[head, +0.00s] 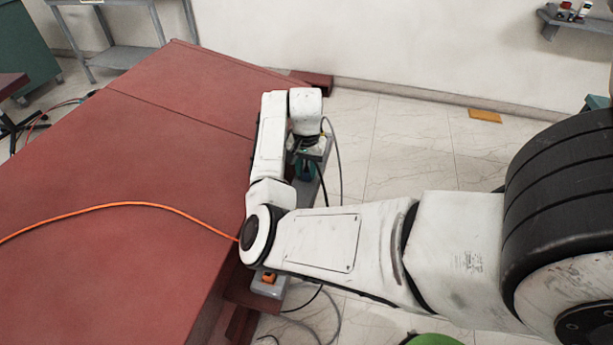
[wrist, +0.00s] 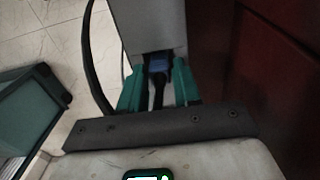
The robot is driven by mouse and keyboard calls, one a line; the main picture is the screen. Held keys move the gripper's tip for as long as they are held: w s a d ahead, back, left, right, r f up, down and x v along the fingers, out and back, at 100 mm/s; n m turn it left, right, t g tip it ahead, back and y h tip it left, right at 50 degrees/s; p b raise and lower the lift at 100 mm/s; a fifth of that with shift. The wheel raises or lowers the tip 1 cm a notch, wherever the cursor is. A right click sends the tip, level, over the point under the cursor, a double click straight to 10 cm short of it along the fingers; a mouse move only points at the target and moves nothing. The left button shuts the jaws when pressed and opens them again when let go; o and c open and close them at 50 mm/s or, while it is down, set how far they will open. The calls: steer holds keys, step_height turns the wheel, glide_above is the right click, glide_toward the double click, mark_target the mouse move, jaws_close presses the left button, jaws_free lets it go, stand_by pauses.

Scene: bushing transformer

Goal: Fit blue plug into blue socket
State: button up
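A black cable runs from the plug back between the fingers. The plug's front end is at the edge of a grey box (wrist: 155,25); I cannot tell whether it is inside an opening there. The blue socket cannot be made out. In the head view, my gripper (head: 305,168) points down beside the table's right edge, and the plug is hidden.
The red table (head: 120,150) fills the left, with an orange cable (head: 130,204) across it. A grey housing with an orange connector (head: 268,277) sits low beside the table. Loose cables hang near the arm. Tiled floor (head: 410,140) lies open to the right.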

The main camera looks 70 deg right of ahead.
jaws_close()
steer(key=shift+r, duration=0.1)
